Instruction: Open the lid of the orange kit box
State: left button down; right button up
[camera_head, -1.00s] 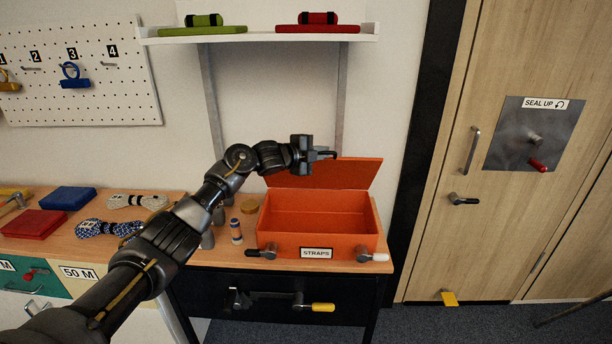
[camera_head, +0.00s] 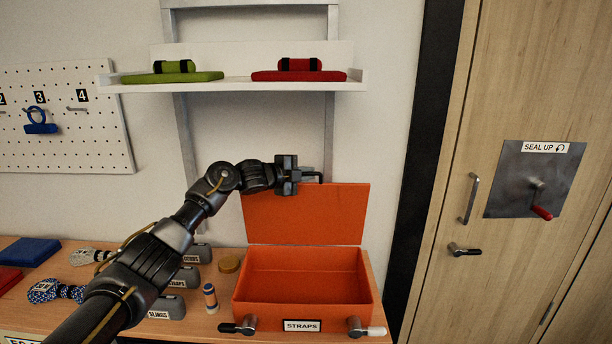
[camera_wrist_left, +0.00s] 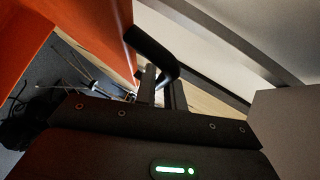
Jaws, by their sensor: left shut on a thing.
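The orange kit box (camera_head: 268,316) stands on the wooden bench with its front labelled STRAPS. Its lid (camera_head: 306,215) is up at the back hinge edge, and the inside shows empty. A latch with a black lever (camera_head: 238,327) and one with a white-tipped lever (camera_head: 365,328) sit on the front. My left gripper (camera_head: 304,177) is at the lid's upper edge, shut on a black bar-shaped handle. The left wrist view shows the handle (camera_wrist_left: 150,52) at the fingers (camera_wrist_left: 162,88), with the orange lid (camera_wrist_left: 95,35) beside it. My right gripper is out of view.
A white shelf (camera_head: 230,87) with green and red cases hangs above the lid. A wooden door (camera_head: 510,90) is on the right.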

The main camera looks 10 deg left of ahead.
pick_arm(q)
jog(key=shift+s+d+f, duration=0.1)
jog(key=c, duration=1.8)
grip_release()
jog(key=shift+o, duration=0.2)
jog(key=b+v, duration=0.4)
jog(key=v, duration=0.6)
jog(key=shift+s+a, duration=0.2)
